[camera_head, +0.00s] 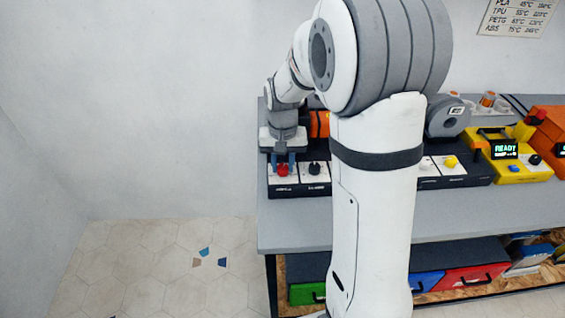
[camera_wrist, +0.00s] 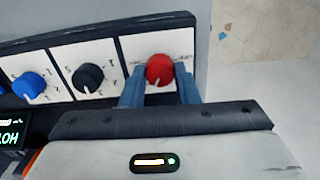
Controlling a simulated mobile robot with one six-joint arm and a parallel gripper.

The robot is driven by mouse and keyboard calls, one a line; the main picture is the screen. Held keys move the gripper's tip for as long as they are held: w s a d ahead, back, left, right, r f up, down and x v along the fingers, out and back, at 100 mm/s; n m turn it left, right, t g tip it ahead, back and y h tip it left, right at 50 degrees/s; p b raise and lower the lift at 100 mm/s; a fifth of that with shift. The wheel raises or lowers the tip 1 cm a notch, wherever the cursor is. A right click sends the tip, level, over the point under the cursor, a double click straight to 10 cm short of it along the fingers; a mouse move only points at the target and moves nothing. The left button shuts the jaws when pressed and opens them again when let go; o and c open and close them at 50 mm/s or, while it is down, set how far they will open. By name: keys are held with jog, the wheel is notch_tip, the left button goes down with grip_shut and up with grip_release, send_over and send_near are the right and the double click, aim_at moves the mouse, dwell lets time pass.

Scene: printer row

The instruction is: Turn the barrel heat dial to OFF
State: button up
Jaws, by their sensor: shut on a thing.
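A red dial (camera_head: 283,170) sits on a white plate at the left end of the dark control box on the bench. It also shows in the wrist view (camera_wrist: 158,67). My gripper (camera_head: 283,164) comes down over it, with its blue fingers on either side; in the wrist view my gripper (camera_wrist: 157,80) is shut on the red dial. A black dial (camera_head: 314,168) is beside it, and a blue dial (camera_wrist: 30,86) lies further along the row in the wrist view. The labels are too small to read, so I cannot tell which dial is barrel heat or its setting.
My arm hides the middle of the bench (camera_head: 300,232). To the right are a yellow machine (camera_head: 510,168) with a READY screen, a grey spool (camera_head: 448,118) and more dials. Coloured bins, one red (camera_head: 470,278), sit underneath. The floor at left is clear.

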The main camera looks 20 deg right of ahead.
jog(key=n, duration=1.3)
jog(key=shift+n, duration=0.4)
jog(key=n, duration=0.3)
jog(key=shift+n, duration=0.3)
jog(key=n, duration=0.3)
jog(key=shift+n, duration=0.3)
jog(key=n, duration=0.6)
jog(key=shift+b, duration=0.3)
jog(key=shift+n, duration=0.3)
jog(key=o, duration=1)
